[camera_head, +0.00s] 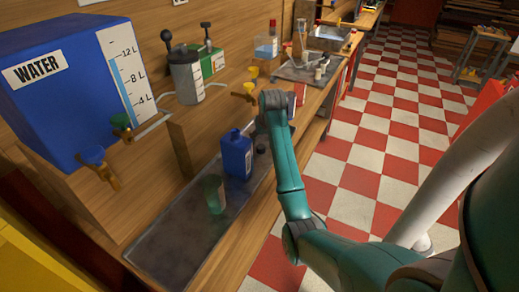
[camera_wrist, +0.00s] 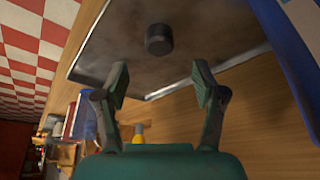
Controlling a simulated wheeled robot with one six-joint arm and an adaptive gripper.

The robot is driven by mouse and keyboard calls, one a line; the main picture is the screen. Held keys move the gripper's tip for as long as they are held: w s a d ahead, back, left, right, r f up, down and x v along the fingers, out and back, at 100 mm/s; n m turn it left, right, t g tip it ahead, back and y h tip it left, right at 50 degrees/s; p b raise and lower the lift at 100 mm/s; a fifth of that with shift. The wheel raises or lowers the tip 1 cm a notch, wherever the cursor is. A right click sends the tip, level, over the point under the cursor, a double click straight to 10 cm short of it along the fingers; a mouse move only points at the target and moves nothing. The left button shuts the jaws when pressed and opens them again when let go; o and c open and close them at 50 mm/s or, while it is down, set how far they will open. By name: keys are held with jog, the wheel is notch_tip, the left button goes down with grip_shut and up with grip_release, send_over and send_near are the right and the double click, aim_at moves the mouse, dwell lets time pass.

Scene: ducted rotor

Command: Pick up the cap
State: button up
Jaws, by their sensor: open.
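The cap (camera_wrist: 159,39) is a small, dark, short cylinder on the grey metal tray (camera_wrist: 215,30) in the wrist view. In the head view the cap (camera_head: 261,149) shows as a small dark spot just right of the blue bottle (camera_head: 236,156). My gripper (camera_wrist: 160,80) is open and empty. In the wrist view its two fingers point toward the cap, which appears beyond the fingertips and roughly centred between them, apart from both. In the head view my wrist hides the fingers.
A blue surface (camera_wrist: 290,50) rises close at the right of the wrist view. The blue water tank (camera_head: 70,85) and taps stand on the wooden ledge. The tray's front part is clear.

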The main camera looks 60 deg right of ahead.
aim_at(261, 146)
jog(key=shift+x, duration=3.35)
jog(key=c, duration=0.9)
